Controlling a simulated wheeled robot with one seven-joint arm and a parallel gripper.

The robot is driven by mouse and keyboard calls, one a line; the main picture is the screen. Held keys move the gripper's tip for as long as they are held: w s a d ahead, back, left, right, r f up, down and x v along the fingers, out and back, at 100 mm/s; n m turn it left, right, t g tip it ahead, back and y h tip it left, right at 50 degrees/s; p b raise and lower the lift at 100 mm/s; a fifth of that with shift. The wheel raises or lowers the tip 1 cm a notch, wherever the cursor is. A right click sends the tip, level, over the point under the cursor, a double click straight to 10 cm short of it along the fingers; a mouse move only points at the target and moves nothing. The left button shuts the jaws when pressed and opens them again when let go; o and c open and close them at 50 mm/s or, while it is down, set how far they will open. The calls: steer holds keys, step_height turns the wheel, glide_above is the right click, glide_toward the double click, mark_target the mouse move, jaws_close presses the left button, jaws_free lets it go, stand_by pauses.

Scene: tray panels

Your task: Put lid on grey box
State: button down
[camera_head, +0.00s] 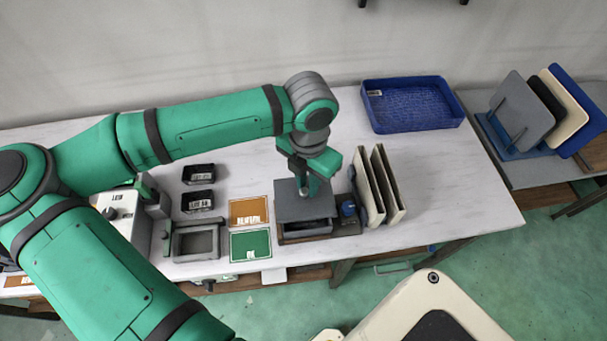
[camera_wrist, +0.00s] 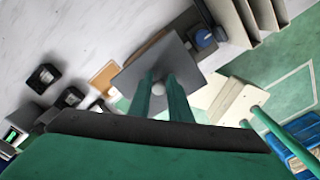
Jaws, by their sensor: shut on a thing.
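The grey lid (camera_head: 290,207) is a flat square plate with a light round knob. My gripper (camera_head: 308,188) is shut on that knob from above. In the wrist view my two green fingers (camera_wrist: 163,88) close around the knob, and the lid (camera_wrist: 135,72) spreads out beneath them. The grey box (camera_head: 307,231) is directly below the lid near the table's front edge. Its front part shows as an open, dark inside under the lid's front edge. The lid looks held above the box with a gap at the front. The lid hides the back of the box.
A dark holder with a blue-capped item (camera_head: 348,209) and upright cream panels (camera_head: 385,187) stand close to the right. Orange (camera_head: 248,211) and green (camera_head: 250,245) cards lie left. A blue tray (camera_head: 412,105) is at the back. The table right of the panels is clear.

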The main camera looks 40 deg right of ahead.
mark_target(308, 199)
steer(key=shift+s+f, duration=0.45)
steer(key=shift+f, duration=0.15)
steer(key=shift+a+f, duration=0.25)
steer(key=shift+f, duration=0.6)
steer(key=shift+w+d+f, duration=0.1)
steer(key=shift+f, duration=0.8)
steer(key=shift+w+d+f, duration=0.1)
steer(key=shift+f, duration=0.75)
steer(key=shift+s+a, duration=0.1)
steer(key=shift+a, duration=0.1)
steer(key=shift+s+d, duration=0.2)
steer(key=shift+d, duration=0.15)
steer(key=shift+w+a, duration=0.25)
